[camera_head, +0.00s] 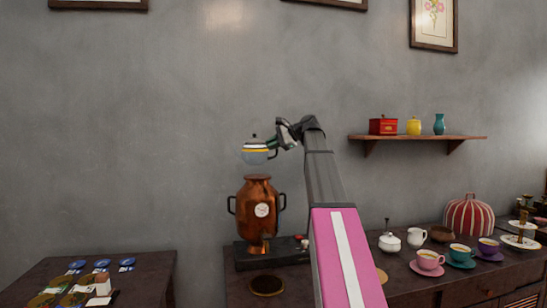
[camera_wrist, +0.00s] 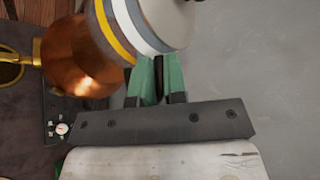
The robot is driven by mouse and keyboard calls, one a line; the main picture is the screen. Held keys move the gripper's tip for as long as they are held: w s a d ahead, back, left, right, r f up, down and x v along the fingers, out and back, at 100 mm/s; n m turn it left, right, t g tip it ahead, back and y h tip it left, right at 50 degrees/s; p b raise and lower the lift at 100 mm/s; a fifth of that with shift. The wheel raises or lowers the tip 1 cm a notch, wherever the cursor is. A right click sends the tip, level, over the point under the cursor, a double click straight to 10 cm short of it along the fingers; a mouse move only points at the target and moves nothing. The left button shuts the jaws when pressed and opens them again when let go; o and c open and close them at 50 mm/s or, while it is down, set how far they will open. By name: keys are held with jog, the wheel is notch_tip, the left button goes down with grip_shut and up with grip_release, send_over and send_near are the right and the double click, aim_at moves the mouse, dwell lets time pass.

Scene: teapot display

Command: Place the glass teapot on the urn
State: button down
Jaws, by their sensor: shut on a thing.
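The teapot (camera_head: 257,154), glassy blue-grey with white and yellow bands and a dark lid knob, is held upright in the air. In the head view it is above the copper urn (camera_head: 258,208), with a gap between its base and the urn's top. My gripper (camera_head: 279,150) is shut on the teapot's handle side, at its right. In the wrist view the green fingers of my gripper (camera_wrist: 158,72) close on the handle, with the banded teapot (camera_wrist: 150,22) above them and the copper urn (camera_wrist: 75,65) beyond at left. The grip itself is partly hidden.
The urn stands on a dark base (camera_head: 240,257) on the sideboard. To the right are a white sugar bowl (camera_head: 389,243), a pink cup (camera_head: 428,260), other cups and a striped cosy (camera_head: 469,217). A shelf (camera_head: 420,138) with small jars hangs on the wall.

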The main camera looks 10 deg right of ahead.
aim_at(277, 153)
jog(key=shift+w+d+f, duration=0.3)
jog(key=shift+w+d, duration=0.15)
jog(key=shift+d, duration=0.05)
jog(key=shift+f, duration=2.05)
jog(key=shift+f, duration=0.1)
jog(key=c, duration=1.2)
grip_release()
jog(key=shift+o, duration=0.2)
jog(key=shift+d, duration=0.15)
jog(key=v, duration=1.2)
